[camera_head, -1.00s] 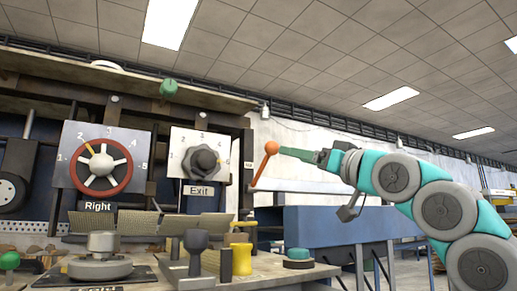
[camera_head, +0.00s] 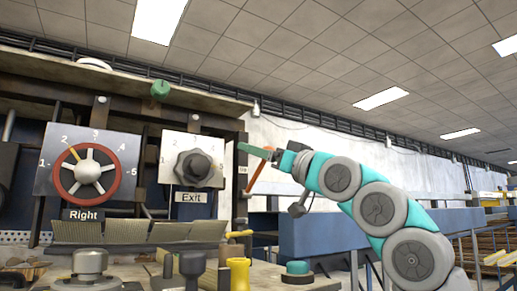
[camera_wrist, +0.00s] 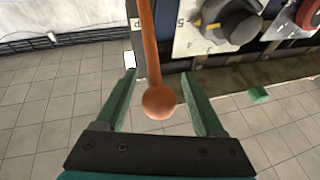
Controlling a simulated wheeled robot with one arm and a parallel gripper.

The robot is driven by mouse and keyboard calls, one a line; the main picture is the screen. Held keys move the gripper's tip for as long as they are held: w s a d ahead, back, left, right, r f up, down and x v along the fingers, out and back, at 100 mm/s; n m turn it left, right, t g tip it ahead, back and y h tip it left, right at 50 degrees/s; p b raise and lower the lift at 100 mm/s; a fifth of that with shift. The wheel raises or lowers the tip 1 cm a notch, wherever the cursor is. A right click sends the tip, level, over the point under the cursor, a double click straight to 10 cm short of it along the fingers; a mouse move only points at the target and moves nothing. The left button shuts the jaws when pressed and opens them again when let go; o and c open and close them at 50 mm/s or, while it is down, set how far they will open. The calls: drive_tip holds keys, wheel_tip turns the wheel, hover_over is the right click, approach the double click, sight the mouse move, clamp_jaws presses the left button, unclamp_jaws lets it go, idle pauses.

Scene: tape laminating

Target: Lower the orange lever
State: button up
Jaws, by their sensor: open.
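The orange lever (camera_head: 257,177) stands tilted at the right side of the machine, its upper end leaning right. Its knob is mostly hidden by my gripper in the head view. In the wrist view its round orange knob (camera_wrist: 159,103) lies between the two green fingers, with the rod (camera_wrist: 149,45) running up out of the picture. My gripper (camera_head: 243,148) is at the lever's top, fingers pointing left past the knob. In the wrist view my gripper (camera_wrist: 159,77) is open, with gaps visible on both sides of the knob.
The machine's panels carry a red-rimmed dial (camera_head: 88,171) marked Right and a grey knob (camera_head: 193,167) marked Exit. A green knob (camera_head: 160,90) sits above. Below are a yellow spool-shaped part (camera_head: 238,272) and a green-topped button (camera_head: 298,268). A blue beam (camera_head: 340,235) is behind.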

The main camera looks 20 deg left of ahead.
drive_tip(key=shift+w+a, duration=0.1)
clamp_jaws()
idle(0.6)
idle(0.9)
